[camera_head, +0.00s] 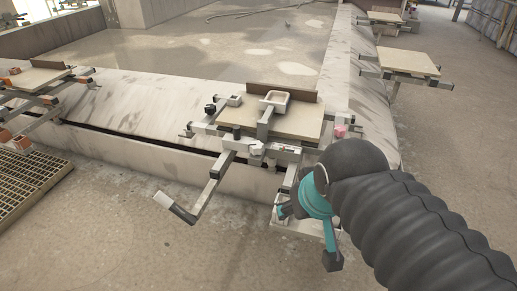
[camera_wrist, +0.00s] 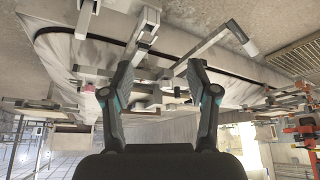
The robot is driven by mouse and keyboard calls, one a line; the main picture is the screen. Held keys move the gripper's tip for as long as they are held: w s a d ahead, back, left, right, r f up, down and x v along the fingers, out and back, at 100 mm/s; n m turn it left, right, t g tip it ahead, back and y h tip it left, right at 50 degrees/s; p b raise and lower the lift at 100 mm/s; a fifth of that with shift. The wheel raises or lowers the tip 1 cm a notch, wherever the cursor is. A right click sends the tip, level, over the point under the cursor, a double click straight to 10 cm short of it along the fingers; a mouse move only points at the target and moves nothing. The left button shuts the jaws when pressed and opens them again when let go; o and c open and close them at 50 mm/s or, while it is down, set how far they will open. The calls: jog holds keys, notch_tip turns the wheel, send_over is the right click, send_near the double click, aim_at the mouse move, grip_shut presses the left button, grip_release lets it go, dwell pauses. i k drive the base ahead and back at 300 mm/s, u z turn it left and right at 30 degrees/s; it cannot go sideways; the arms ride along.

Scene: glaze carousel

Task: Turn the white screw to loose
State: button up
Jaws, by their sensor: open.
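A clamp fixture (camera_head: 285,151) with grey metal bars stands on the corner of the stone wall in the head view. A small white knob (camera_head: 257,147), which looks like the white screw, sits on its front bar. A black knob (camera_head: 210,109) is at its left and a pink knob (camera_head: 341,131) at its right. My gripper (camera_head: 308,237) is in front of the fixture, below and to the right of the white knob. In the wrist view my gripper (camera_wrist: 161,70) has its two fingers spread with nothing held. I cannot clearly pick out the white screw there.
A wooden board (camera_head: 302,122) with a pale handled piece (camera_head: 275,101) on it lies on the fixture. A bent grey lever (camera_head: 205,190) sticks out to the front left. Another fixture (camera_head: 38,80) stands at the left, beside a floor grate (camera_head: 25,180). Floor in front is clear.

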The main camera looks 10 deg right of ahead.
aim_at(256, 148)
jog(key=z, duration=1.95)
jog(key=k, duration=0.85)
jog(key=u, duration=1.15)
jog(key=i, duration=0.5)
